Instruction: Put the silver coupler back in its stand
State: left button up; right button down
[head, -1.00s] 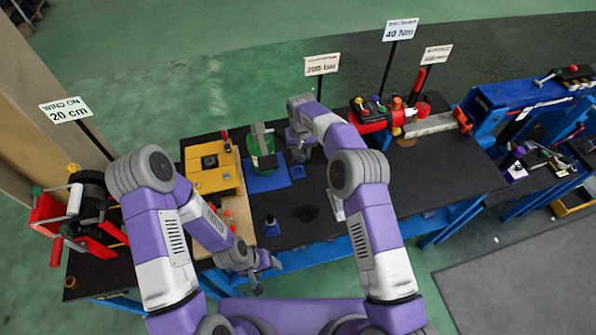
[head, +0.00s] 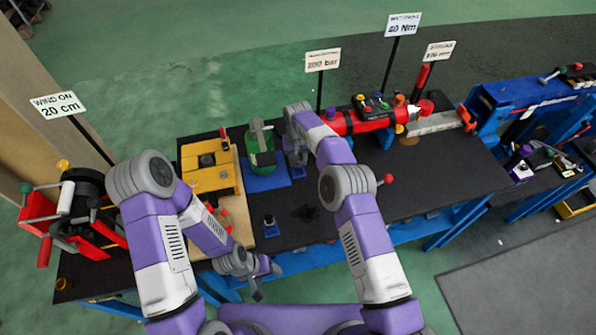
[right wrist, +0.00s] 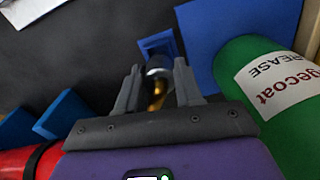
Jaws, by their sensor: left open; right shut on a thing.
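The silver coupler (right wrist: 158,68), with a brass-coloured lower part, is between the fingers of my right gripper (right wrist: 160,88) in the right wrist view. The gripper is shut on it. A small blue stand (right wrist: 154,44) with a dark recess lies just beyond the coupler, which overlaps its near edge. I cannot tell whether they touch. In the head view my right gripper (head: 298,157) is low over the bench, right of the green can, and hides the coupler. My left gripper (head: 257,284) is open and empty near the bench's front edge.
A green can (head: 261,158) stands on a blue mat (head: 264,182), close left of my right gripper; the can (right wrist: 250,85) also shows in the wrist view. A red tool (head: 362,122) lies right of it. Another small blue stand (head: 271,229) is nearer the front.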

jog(key=shift+f, duration=0.15)
jog(key=shift+f+b, duration=1)
jog(key=shift+f, duration=0.05)
jog(key=c, duration=0.7)
grip_release()
jog(key=shift+o, duration=0.2)
jog(key=shift+r+p, duration=1.25)
jog(key=shift+r, duration=1.25)
